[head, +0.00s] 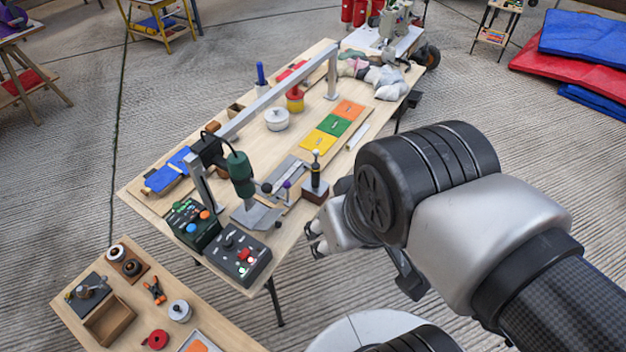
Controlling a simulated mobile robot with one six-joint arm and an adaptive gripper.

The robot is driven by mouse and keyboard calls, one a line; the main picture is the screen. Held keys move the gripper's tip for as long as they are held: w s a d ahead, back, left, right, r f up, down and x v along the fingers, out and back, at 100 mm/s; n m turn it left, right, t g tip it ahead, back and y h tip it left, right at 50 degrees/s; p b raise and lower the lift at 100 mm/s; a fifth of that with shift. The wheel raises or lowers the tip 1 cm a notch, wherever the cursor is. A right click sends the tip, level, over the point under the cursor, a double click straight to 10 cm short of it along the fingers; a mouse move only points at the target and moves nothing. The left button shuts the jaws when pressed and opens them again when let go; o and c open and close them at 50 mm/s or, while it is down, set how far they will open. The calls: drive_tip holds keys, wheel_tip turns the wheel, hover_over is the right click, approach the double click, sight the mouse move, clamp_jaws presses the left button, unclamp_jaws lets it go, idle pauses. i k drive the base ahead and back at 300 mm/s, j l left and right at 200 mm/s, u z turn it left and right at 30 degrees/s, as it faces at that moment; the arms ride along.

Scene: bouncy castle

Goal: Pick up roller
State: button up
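No thing in the head view can be made out for sure as the roller. A small tool with an upright black handle (316,168) stands in a brown wooden block (314,192) at the workbench's near right edge, and it may be the roller. My gripper (314,239) is just below and beside that block in the picture, near the bench's edge. Its two light fingertips show apart with nothing visible between them. The rest of the gripper is partly hidden behind my wrist.
The long wooden workbench (150,190) carries a green press (240,175), a black control box (238,256), a metal rail (275,95), coloured panels (333,125) and a white pot (277,120). A lower table (150,325) with small parts stands at front left.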

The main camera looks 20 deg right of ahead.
sight(314, 185)
drive_tip(key=i+l, duration=0.6)
drive_tip(key=l, duration=0.2)
drive_tip(key=i+l, duration=0.3)
drive_tip(key=l, duration=0.15)
drive_tip(key=j+u, duration=0.05)
